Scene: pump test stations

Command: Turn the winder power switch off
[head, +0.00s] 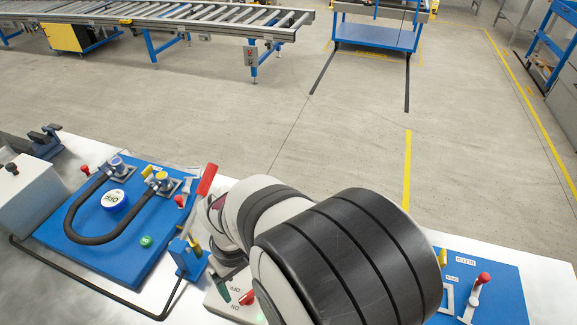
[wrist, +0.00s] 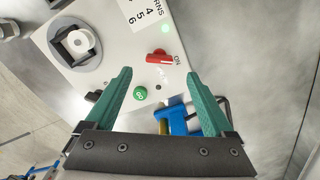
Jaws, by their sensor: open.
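The red power switch (wrist: 160,57) sits on the pale winder panel (wrist: 115,40), beside an ON label (wrist: 178,60). A lit green lamp (wrist: 165,29) is near it. I cannot tell surely which way the switch is set. My gripper (wrist: 158,75) is open, its two green fingers spread on either side below the switch in the wrist view, apart from it.
A green GO button (wrist: 140,93) and a round white chuck (wrist: 80,44) are on the panel. To the left stand a red-handled lever (head: 207,180) and a blue board (head: 115,255) with a black hose (head: 75,222). Another blue board (head: 500,300) is at the right.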

